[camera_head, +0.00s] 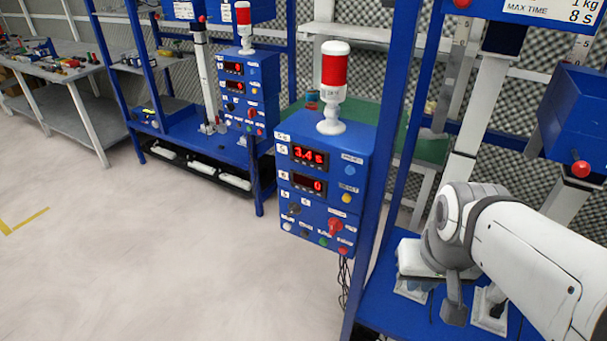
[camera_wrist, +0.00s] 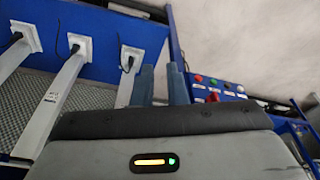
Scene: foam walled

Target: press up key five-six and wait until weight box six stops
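A blue control box (camera_head: 318,195) stands left of my arm, with red displays reading 3.4 s and 0. Its face has a blue button, a yellow button, a red switch (camera_head: 335,227) and a lower row of small buttons (camera_head: 323,241). The key labels are too small to read. The box's buttons (camera_wrist: 213,83) also show in the wrist view, right of the fingers. My gripper (camera_head: 454,305) is low at the right, apart from the box. In the wrist view my gripper (camera_wrist: 163,85) has a gap between its fingers and holds nothing visible. Weight box six cannot be identified.
A blue weight box (camera_head: 575,120) with a red knob hangs at the right; a label (camera_head: 540,10) reads 1 kg, max time 8 s. A red-and-white beacon (camera_head: 334,85) tops the control box. A second control box (camera_head: 240,95) stands behind. The floor (camera_head: 160,260) at left is clear.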

